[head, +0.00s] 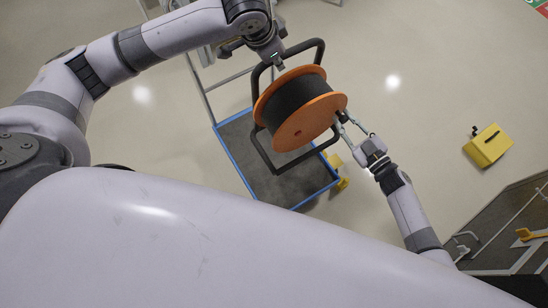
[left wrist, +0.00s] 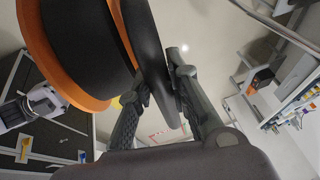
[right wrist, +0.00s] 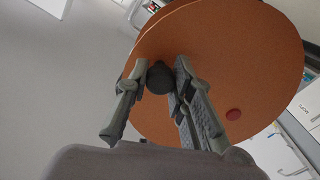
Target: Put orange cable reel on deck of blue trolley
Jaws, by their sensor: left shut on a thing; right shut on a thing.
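The orange cable reel (head: 297,133) has orange side discs, a black wound drum and a black tubular frame. It is held up in the head view, overlapping the blue trolley (head: 292,190), whose blue-edged grey deck shows below it. My left gripper (head: 278,62) is shut on the frame at the top; in the left wrist view its fingers (left wrist: 162,92) pinch a dark frame part. My right gripper (head: 344,122) is at the reel's right side; in the right wrist view its fingers (right wrist: 157,82) close on a dark round knob on the orange disc. The reel hides part of the deck.
A yellow box (head: 488,147) stands on the floor at the right. A dark unit with pale rails (head: 500,240) fills the lower right corner. Something yellow (head: 343,183) shows at the trolley's right edge.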

